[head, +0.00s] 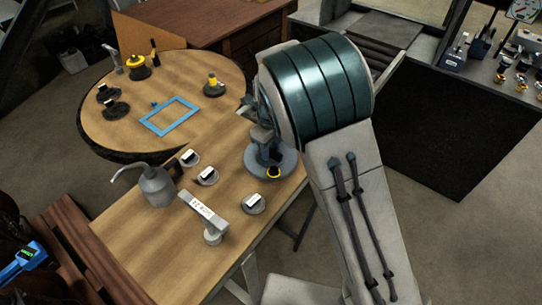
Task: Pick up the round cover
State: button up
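A grey round cover (286,166) lies near the right edge of the wooden rectangular table (140,245). A small yellow-and-black part shows at its front edge. My gripper (266,150) points down over the middle of this cover, at the end of my large arm, which comes in from the right. The fingers are small and partly hidden by my wrist. I cannot tell whether they touch the cover or how wide they stand.
An oil can (157,188), small round pieces with white labels (207,176) and a labelled block on a post (203,208) share the table. A round table (110,130) behind holds a blue frame (170,116) and several dark and yellow parts.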

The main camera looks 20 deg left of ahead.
grip_shut()
jog(key=shift+r, duration=0.2)
